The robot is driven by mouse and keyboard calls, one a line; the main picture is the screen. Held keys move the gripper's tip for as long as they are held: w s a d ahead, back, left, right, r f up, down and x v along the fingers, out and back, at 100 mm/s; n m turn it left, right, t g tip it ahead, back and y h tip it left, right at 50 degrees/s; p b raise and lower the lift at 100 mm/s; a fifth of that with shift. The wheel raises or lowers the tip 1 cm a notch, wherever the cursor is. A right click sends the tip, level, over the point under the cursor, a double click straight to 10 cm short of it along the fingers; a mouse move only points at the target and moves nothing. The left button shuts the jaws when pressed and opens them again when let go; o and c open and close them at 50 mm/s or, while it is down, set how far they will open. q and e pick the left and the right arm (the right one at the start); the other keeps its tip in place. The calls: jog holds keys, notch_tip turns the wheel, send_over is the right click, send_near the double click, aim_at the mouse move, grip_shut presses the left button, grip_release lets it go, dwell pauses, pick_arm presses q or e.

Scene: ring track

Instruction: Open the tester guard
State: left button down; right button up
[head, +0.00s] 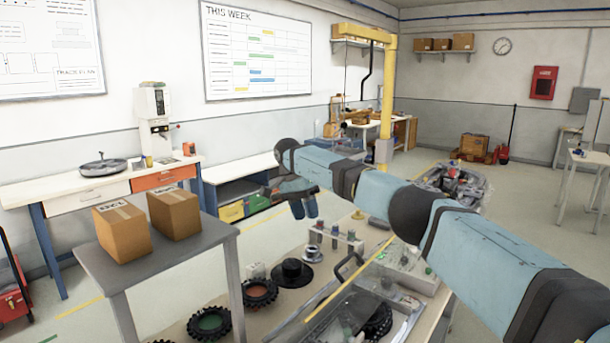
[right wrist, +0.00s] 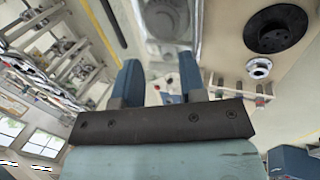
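The tester (head: 408,266) is a pale box with small buttons and a green light on the bench at the lower right. A clear guard (head: 392,303) with a yellow-edged rim stands in front of it, and a black curved handle (head: 347,266) shows at its left. I cannot tell for sure whether the guard is shut. My right arm crosses above and hides part of the tester. My right gripper (head: 305,208) is empty, above the bench's far side and apart from the handle. In the right wrist view its two blue fingers (right wrist: 158,82) are spread. My left gripper is out of view.
Black tyres (head: 209,324) and a black hub (head: 293,273) lie on the bench left of the guard. A rack of small cylinders (head: 335,238) stands behind them. Two cardboard boxes (head: 122,232) sit on a grey table at left. Open floor lies at right.

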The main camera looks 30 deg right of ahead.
notch_tip(320, 180, up, 13)
jog(key=p, duration=0.4)
jog(key=shift+f, duration=0.15)
jog(key=shift+s+f, duration=0.1)
